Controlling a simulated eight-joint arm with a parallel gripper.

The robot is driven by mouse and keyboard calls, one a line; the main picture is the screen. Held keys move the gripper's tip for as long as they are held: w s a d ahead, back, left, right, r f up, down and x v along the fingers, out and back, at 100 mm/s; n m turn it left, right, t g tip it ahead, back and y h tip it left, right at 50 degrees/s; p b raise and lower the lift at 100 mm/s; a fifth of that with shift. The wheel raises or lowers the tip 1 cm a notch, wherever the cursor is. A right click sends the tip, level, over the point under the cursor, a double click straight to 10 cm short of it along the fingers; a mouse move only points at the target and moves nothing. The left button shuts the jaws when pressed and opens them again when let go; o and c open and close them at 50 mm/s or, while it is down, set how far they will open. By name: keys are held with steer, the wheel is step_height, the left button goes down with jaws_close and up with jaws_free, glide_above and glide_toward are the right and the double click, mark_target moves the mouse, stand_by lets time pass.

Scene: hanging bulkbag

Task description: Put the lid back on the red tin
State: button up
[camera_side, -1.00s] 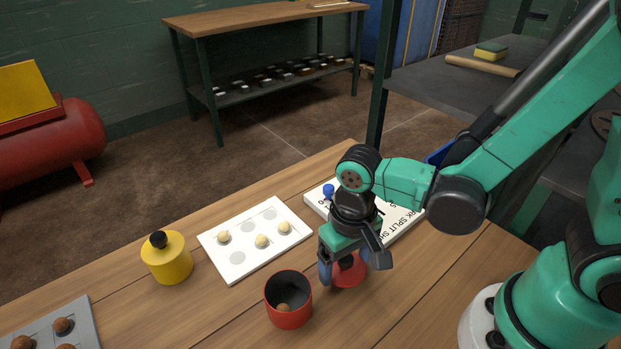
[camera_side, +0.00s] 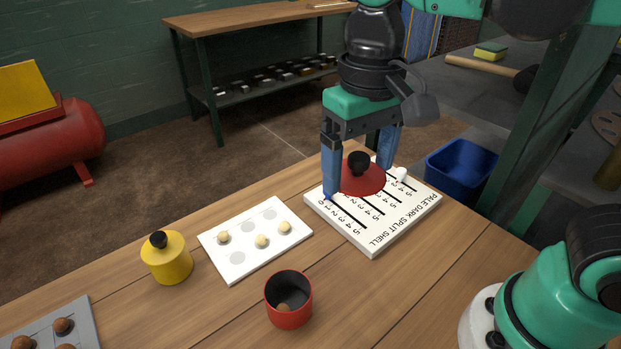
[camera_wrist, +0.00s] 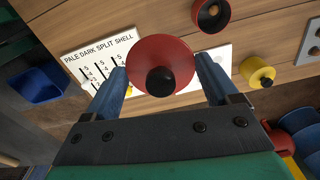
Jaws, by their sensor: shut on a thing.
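The red lid (camera_side: 362,180) is a disc with a black knob. My gripper (camera_side: 358,176) is shut on it across its rim, with a blue finger on each side, and holds it raised, knob up. In the wrist view the lid (camera_wrist: 160,66) fills the space between the fingertips. The red tin (camera_side: 288,315) stands upright and open on the wooden table, with a brown ball inside. It lies below and left of the lid in the side view and at the top of the wrist view (camera_wrist: 211,14).
A white board with lettering and slots (camera_side: 372,236) lies behind the tin, under or behind the lid. A white tray with pale balls (camera_side: 255,252) and a lidded yellow tin (camera_side: 167,262) stand left. A grey tray (camera_side: 80,310) is at front left. Bare table surrounds the red tin.

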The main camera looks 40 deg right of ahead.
steer(key=shift+a+r, duration=0.1)
steer(key=shift+r, duration=0.25)
steer(key=shift+w+a+f+n, duration=0.15)
steer(key=shift+a+f+n, duration=0.6)
steer(key=shift+a+f, duration=1.2)
steer(key=shift+w+a+f+n, duration=0.15)
steer(key=shift+a+f+n, duration=0.75)
steer(key=shift+f, duration=1.7)
steer(key=shift+w+a+f+n, duration=0.15)
steer(key=shift+a+f+n, duration=0.4)
steer(key=shift+a+f, duration=1.5)
steer(key=shift+d+f, duration=0.3)
steer(key=shift+f, duration=0.1)
steer(key=o, duration=1)
steer(key=shift+o, duration=0.2)
step_height(320, 180, up, 7)
